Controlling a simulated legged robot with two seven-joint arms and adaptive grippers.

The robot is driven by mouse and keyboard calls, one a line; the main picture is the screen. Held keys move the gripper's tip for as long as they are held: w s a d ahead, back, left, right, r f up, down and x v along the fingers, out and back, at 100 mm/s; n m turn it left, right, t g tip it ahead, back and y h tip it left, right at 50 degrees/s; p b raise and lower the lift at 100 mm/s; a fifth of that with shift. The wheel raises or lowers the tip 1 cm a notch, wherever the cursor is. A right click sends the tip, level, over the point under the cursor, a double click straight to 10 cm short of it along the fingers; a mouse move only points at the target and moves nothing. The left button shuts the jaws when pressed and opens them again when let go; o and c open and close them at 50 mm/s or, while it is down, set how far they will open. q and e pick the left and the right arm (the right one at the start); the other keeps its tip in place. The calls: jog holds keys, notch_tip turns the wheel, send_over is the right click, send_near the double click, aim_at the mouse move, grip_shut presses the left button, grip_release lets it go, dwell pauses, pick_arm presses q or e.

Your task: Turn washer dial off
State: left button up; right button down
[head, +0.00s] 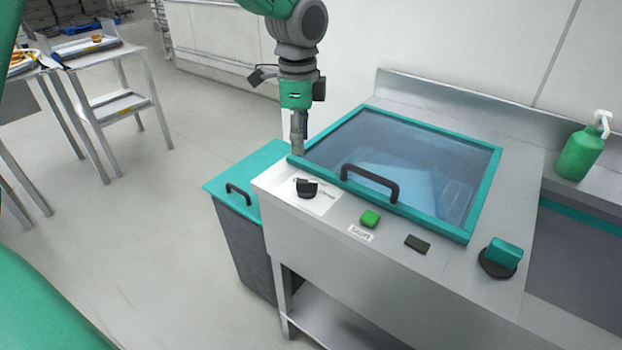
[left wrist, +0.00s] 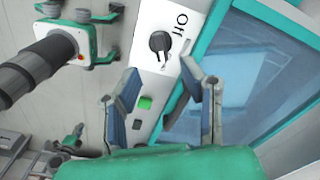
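The washer dial (head: 307,188) is a small black knob on a white plate at the left end of the washer's front panel. In the left wrist view the dial (left wrist: 159,42) shows beside the printed word "Off", with a short pale mark near it. The washer lid (head: 400,165) is glass in a teal frame and is closed. My left gripper (head: 298,143) points down behind the dial in the head view, edge-on. In the left wrist view its two fingers (left wrist: 163,100) are wide apart with nothing between them. The dial appears beyond the fingertips, apart from them. My right gripper is not in view.
A black lid handle (head: 370,183) rises near the dial. A green button (head: 370,218), a dark button (head: 417,244) and a teal knob (head: 503,254) lie farther right. A teal-lidded bin (head: 225,182) stands left of the washer. A green bottle (head: 580,153) stands at the right.

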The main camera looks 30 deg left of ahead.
aim_at(303, 181)
pick_arm(q)
jog(key=f, duration=0.6)
jog(key=d+f+b, duration=0.1)
jog(key=f, duration=0.2)
jog(key=shift+f, duration=0.4)
jog(key=shift+a+f, duration=0.1)
jog(key=shift+f, duration=0.4)
jog(key=shift+a+f, duration=0.15)
jog(key=shift+a, duration=0.15)
jog(key=shift+d, duration=0.15)
grip_shut()
